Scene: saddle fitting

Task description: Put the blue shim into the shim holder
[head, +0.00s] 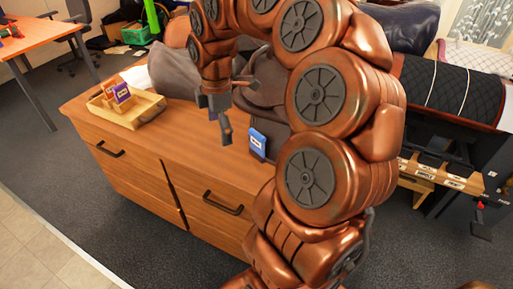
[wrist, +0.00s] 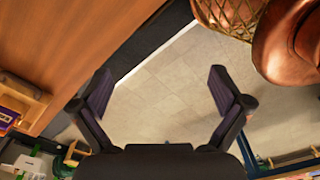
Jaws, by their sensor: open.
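The blue shim (head: 258,141), with a white label, stands at the right front of the wooden cabinet top in the head view, close beside my arm. A light wooden tray (head: 150,116) sits at the cabinet's left end. A wooden holder (head: 97,104) in it, which looks like the shim holder, has an orange and a purple piece (head: 122,93) in or against it. My gripper (head: 221,117) is above the cabinet, left of the blue shim and apart from it. In the wrist view my gripper (wrist: 161,91) is open, with nothing between the fingers.
The cabinet top (head: 190,121) is clear between tray and blue shim. Grey and dark bag-like shapes (head: 176,72) stand along its back. An orange table (head: 38,40) is at far left. A quilted dark saddle piece (head: 450,88) is at right. Tiled floor (wrist: 160,85) lies below the gripper.

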